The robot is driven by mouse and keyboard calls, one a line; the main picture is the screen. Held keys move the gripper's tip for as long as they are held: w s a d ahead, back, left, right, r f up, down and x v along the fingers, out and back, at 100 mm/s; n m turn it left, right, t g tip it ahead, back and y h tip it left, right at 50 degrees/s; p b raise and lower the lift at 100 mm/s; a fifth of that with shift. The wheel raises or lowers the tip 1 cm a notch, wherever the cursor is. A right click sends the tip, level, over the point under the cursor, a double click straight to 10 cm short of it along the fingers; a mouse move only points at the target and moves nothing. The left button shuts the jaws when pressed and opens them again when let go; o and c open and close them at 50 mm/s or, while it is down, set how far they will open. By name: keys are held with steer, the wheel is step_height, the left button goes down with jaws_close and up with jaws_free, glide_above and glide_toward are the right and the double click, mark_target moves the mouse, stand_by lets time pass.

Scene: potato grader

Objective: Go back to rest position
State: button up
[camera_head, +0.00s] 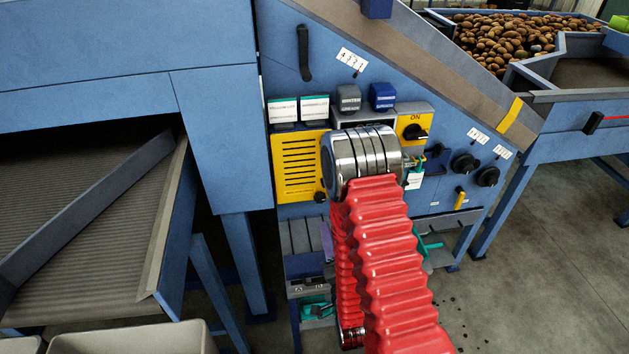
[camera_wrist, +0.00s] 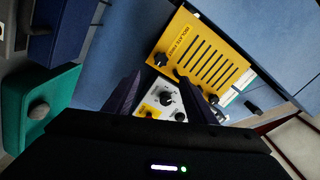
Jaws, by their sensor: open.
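My red-sleeved arm with its steel wrist reaches up in front of the blue machine (camera_head: 225,140) in the head view. The wrist hides most of my gripper there. In the wrist view my gripper (camera_wrist: 163,98) shows two dark fingers spread apart, with nothing seen between them but a pale panel with black knobs (camera_wrist: 168,101) behind. A yellow slotted panel (camera_wrist: 208,58) lies just beyond the fingers; it also shows in the head view (camera_head: 300,165), left of my wrist. I cannot tell how far the fingertips are from the panels.
A yellow switch box (camera_head: 413,127) and black knobs (camera_head: 465,164) are close right of my wrist. A ribbed conveyor (camera_head: 80,195) is at left, with a grey crate (camera_head: 130,338) below. Potatoes (camera_head: 510,40) fill a hopper at upper right.

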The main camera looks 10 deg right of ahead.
steer(key=w+r+n+g, duration=0.3)
steer(key=w+r, duration=0.2)
steer(key=r, duration=0.2)
steer(key=s+r+n+g, duration=0.3)
steer(key=r+n+g, duration=0.1)
steer(key=r, duration=0.3)
steer(key=s+r+n+g, duration=0.1)
steer(key=s+r, duration=0.3)
steer(key=s, duration=0.4)
steer(key=s+r+n+g, duration=0.2)
steer(key=s+r+n, duration=0.1)
steer(key=s, duration=0.5)
steer(key=s+d+r+n+g, duration=0.1)
steer(key=s+r, duration=0.3)
steer(key=s, duration=0.4)
steer(key=shift+s+r+n+g, duration=0.2)
steer(key=shift+r+n+g, duration=0.1)
steer(key=shift+n+g, duration=0.3)
